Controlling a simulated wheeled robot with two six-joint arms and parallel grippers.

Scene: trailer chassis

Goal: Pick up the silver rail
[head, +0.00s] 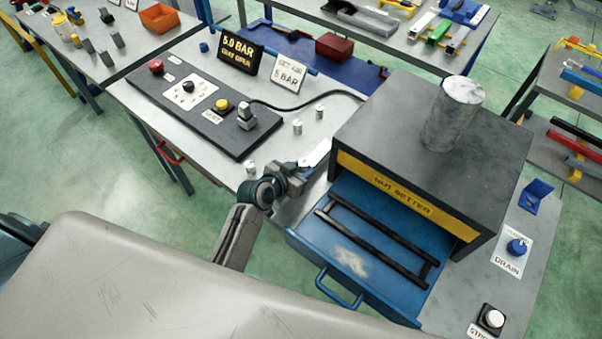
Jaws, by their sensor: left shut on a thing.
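A long silver-grey rail-like piece (364,18) lies on the far table at the top, beside a green one (439,32). I cannot tell which is the silver rail. My left gripper (304,176) is low over the near bench, left of the open blue drawer, far from both. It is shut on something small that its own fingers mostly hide. A white piece (316,155) shows at its tips; I cannot tell whether it is held. My right gripper is not in view.
The blue drawer (352,262) stands open below a dark cabinet (400,110) bearing a marbled cylinder (455,112). A black control panel (190,107), small silver cylinders (297,127) and two signs (289,73) stand on the bench (265,131). Green floor separates the tables.

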